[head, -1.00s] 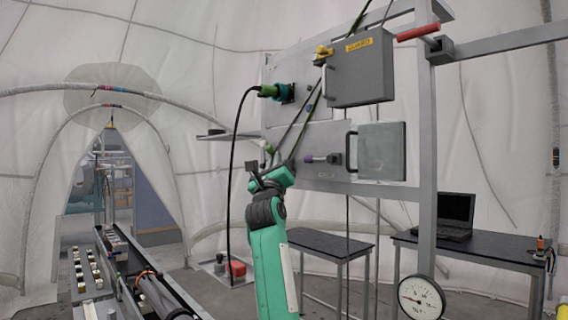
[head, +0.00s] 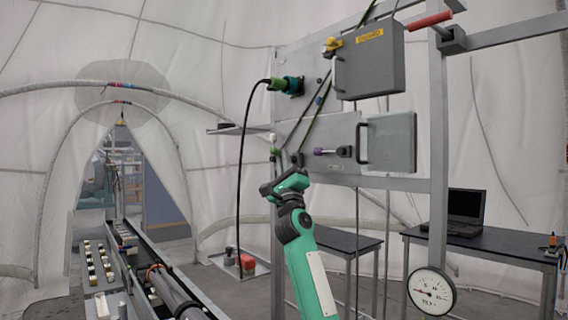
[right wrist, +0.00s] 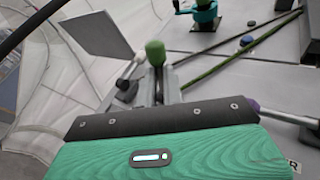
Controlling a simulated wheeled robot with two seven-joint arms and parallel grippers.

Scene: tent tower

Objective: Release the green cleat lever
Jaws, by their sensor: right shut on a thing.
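The green cleat lever has a rounded green knob (right wrist: 155,52), standing just beyond my gripper in the right wrist view. In the head view the small green knob (head: 275,151) is at the lower left edge of the grey panel (head: 310,118). My right gripper (right wrist: 160,88) is shut on the lever below its knob; the gripper's dark front edge hides the lower part of the grip. In the head view the right gripper (head: 285,178) is at the panel's lower left, with the green arm below it. A taut green rope (head: 318,105) runs up from near the lever.
A grey guard box (head: 368,62) and a grey door with a handle (head: 390,142) stick out of the panel. A purple-tipped rod (head: 325,152) is nearby. A black cable (head: 241,150) hangs left of the panel. A table with a laptop (head: 456,212) stands at right.

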